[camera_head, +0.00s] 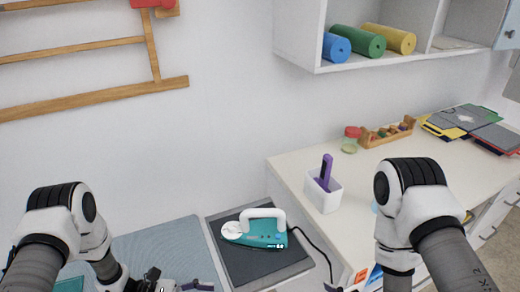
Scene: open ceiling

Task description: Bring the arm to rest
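My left arm comes in from the left, and its gripper (178,285) is cut by the bottom edge, over the right part of a blue-grey ironing surface. Only its upper parts show, so its opening is hidden. My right arm comes down at the right, in front of the white counter. A small dark part at the bottom edge may be the tip of my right gripper (336,287); the rest is out of frame. I see nothing held in either gripper, but the fingertips are not clear.
A teal and white iron (256,232) rests on a dark pad (262,264), with a black cord toward the counter (290,168). A white holder (322,195) with a purple tool, a wooden rack (387,133) and folders (470,125) stand on the counter. Rolls lie on the shelf (345,66).

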